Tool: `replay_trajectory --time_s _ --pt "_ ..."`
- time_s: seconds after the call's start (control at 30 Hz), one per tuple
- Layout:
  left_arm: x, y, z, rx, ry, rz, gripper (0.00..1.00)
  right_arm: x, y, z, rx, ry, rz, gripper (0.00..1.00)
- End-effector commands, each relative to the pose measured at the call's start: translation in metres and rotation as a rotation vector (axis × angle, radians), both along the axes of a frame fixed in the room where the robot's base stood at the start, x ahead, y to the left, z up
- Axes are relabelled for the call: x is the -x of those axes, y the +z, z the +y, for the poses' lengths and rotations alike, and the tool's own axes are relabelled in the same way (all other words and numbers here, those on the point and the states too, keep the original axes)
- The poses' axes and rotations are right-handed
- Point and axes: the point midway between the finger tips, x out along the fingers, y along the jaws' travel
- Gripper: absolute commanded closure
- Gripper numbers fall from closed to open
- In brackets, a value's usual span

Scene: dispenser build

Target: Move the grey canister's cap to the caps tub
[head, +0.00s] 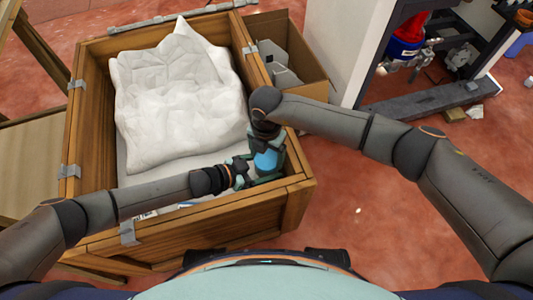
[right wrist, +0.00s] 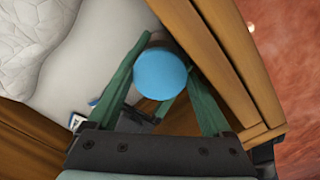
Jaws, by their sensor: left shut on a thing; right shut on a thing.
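A round blue top (right wrist: 160,73), which looks like a cap, sits between the green fingers of my right gripper (right wrist: 163,58). My right gripper is shut on it, pointing down over the crate's near right corner. The blue part also shows in the head view (head: 265,162). My left gripper (head: 262,174) comes in from the left at the same spot, shut on the item at or just below the blue part. The canister's grey body is mostly hidden by the grippers and the blue top. I cannot tell whether cap and canister are apart. No caps tub can be made out.
A wooden crate (head: 215,222) with metal corner brackets surrounds both grippers. A white crumpled bag (head: 180,95) fills its middle. A cardboard box (head: 300,60) with grey parts stands behind its right wall. A shelf unit (head: 420,105) stands at the right. Red floor (head: 360,230) is open at the right.

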Motion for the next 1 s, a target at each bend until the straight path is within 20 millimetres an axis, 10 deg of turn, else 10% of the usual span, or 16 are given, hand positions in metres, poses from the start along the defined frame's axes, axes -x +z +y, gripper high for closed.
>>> replay_trajectory --time_s 0.2,1.0 --pt "0.001 -0.001 0.0 0.0 0.0 0.002 1.0 0.0 0.0 0.0 -0.001 0.0 0.0 0.83" --pt "0.001 -0.001 0.0 0.0 0.0 0.002 1.0 0.0 0.011 0.0 -0.002 0.001 -0.001 0.83"
